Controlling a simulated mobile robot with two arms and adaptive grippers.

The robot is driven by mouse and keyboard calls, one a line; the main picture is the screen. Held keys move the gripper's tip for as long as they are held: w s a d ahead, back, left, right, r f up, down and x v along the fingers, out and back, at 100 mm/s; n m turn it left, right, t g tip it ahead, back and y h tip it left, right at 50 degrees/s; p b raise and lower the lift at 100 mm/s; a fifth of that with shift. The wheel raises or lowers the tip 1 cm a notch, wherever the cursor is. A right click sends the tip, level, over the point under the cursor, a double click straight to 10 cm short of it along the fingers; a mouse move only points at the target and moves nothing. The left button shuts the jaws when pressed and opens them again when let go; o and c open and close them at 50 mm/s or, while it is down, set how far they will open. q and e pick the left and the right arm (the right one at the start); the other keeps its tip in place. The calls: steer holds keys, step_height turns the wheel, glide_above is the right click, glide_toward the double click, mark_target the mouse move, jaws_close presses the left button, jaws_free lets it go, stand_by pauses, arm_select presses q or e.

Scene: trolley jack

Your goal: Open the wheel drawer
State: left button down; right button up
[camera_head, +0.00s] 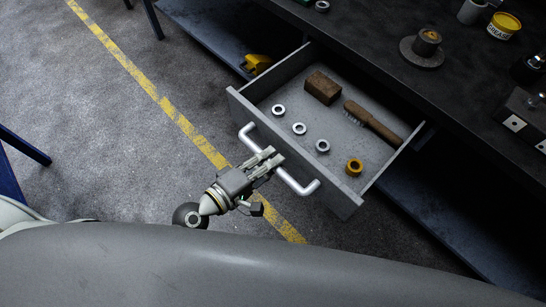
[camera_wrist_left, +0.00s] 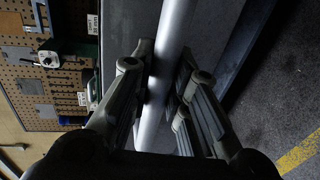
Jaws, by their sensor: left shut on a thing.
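The wheel drawer (camera_head: 290,150) is a grey drawer standing open from under the dark workbench. Its silver bar handle (camera_head: 301,186) runs along the front panel. My left gripper (camera_head: 268,160) is shut on the handle near its middle. In the left wrist view the handle (camera_wrist_left: 166,70) passes between the two fingers (camera_wrist_left: 160,88). Inside the drawer lie a brown block (camera_head: 322,88), a wooden-handled wire brush (camera_head: 374,122), several silver rings (camera_head: 299,128) and a yellow ring nut (camera_head: 354,167). My right gripper is not in view.
The workbench top (camera_head: 380,30) holds a yellow grease tin (camera_head: 503,25) and a round metal part (camera_head: 424,48). A yellow object (camera_head: 257,64) sits on the lower shelf behind the drawer. The floor left of the drawer is clear, with a yellow line (camera_head: 150,88). A pegboard (camera_wrist_left: 38,85) shows in the left wrist view.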

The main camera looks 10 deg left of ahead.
arm_select(q)
steer(key=shift+s, duration=0.1)
steer(key=c, duration=1.4)
jaws_free()
steer(key=shift+o, duration=0.2)
steer(key=shift+a, duration=0.1)
steer(key=v, duration=1.2)
